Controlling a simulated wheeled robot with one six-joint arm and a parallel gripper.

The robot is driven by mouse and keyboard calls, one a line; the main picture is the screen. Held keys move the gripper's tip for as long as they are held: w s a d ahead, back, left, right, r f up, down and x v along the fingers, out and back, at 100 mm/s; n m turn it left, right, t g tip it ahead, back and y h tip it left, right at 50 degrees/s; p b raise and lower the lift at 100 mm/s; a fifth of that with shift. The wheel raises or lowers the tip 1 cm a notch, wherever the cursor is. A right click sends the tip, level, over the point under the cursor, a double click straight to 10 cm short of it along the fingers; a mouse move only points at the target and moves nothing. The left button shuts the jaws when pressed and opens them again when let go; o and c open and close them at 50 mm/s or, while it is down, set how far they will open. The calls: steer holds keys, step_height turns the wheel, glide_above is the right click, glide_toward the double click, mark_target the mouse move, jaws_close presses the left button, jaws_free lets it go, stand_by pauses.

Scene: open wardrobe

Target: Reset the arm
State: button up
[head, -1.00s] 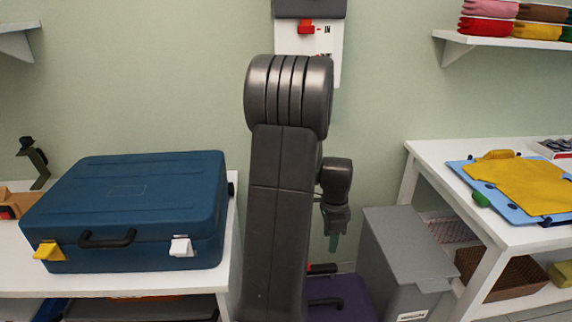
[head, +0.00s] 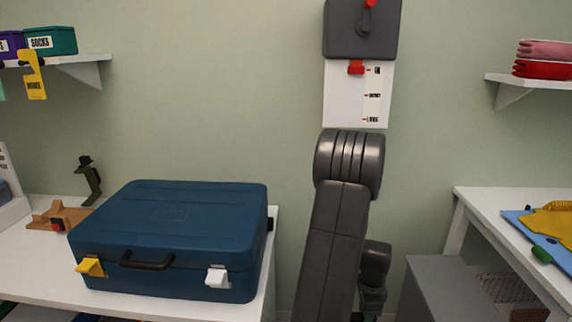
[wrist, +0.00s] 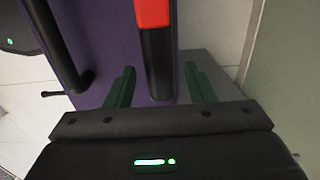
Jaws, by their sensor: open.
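My arm (head: 335,240) rises at the right of centre in the head view, folded over at its top joint. Its wrist hangs low behind the upper link, and the fingertips are below the picture's edge there. In the wrist view my gripper (wrist: 160,86) has two green fingers spread wide apart. A black bar with a red end (wrist: 158,50) shows between the fingers, in front of a purple surface (wrist: 105,45). I see no contact between the fingers and the bar. I cannot tell how far the bar is from them.
A closed blue case (head: 175,235) lies on the white left table (head: 30,275). A grey box with a red lever (head: 362,30) is on the wall above a white label plate (head: 357,100). A grey bin (head: 440,290) stands by the right table (head: 510,200). Shelves flank the wall.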

steer(key=shift+r, duration=0.1)
step_height(320, 180, up, 14)
steer(key=f+p, duration=0.1)
steer(key=p, duration=0.2)
step_height(320, 180, down, 13)
steer(key=b, duration=0.3)
steer(key=shift+f, duration=0.2)
step_height(320, 180, up, 43)
steer(key=p, duration=1.7)
steer(key=shift+p, duration=0.4)
